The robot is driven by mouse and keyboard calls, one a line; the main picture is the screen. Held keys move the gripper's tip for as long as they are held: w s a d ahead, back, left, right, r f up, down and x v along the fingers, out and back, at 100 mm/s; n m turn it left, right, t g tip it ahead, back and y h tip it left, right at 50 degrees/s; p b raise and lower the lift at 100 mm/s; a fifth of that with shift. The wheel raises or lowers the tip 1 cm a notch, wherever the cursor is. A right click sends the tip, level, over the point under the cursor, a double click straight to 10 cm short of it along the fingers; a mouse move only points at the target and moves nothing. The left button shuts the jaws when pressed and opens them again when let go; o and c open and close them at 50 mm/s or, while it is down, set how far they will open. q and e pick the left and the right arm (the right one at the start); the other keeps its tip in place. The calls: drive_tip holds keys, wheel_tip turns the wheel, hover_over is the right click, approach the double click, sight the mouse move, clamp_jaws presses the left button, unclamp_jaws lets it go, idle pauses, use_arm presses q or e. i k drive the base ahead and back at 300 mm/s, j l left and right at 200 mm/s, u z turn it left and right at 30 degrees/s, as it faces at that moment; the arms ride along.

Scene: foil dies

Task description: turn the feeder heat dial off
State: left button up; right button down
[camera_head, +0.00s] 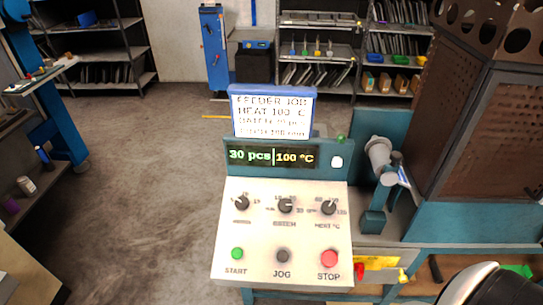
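The heat dial (328,208) is the rightmost of three black knobs on the sloped cream control panel (262,222). Its label below reads "HEAT °C"; I cannot tell exactly which mark its pointer is on. The display (272,157) above the panel shows 30 pcs and 100 °C. A job card (273,115) in a blue frame above reads FEEDER JOB, HEAT 100 C. Neither of my grippers is in view. A white and black part at the lower right corner looks like my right arm.
Below the dials are a green START button (237,254), a dark JOG button (282,256) and a red STOP button (329,258). A grey cylindrical fixture (378,160) and a brown perforated cabinet (490,130) stand right of the panel. Open floor (140,170) lies to the left.

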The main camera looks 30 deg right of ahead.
sight(328, 208)
drive_tip(key=z, duration=1.45)
